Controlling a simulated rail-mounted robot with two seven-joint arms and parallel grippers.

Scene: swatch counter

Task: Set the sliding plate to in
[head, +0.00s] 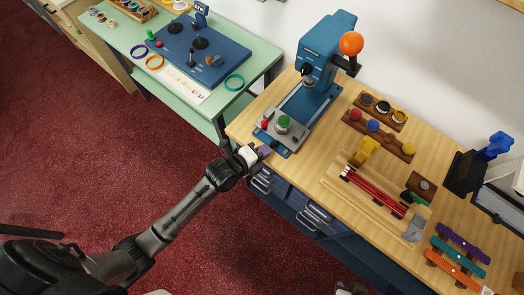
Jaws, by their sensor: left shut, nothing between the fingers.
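The sliding plate (297,133) is a grey plate on the blue base of a press (322,52). It sits at the front end of the base's rails, away from the upright press column. A green round piece (283,122) is on the plate, and a small red knob (265,124) shows at its left. My left gripper (264,152) is shut and empty at the front edge of the counter, close to the front of the base. I cannot tell whether it touches the base or plate. My right gripper is not in view.
The press has an orange ball-ended lever (351,43) at upper right. Wooden trays of coloured knobs (379,136), red rods (374,191) and coloured strips (457,256) lie right on the wooden counter (316,164).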

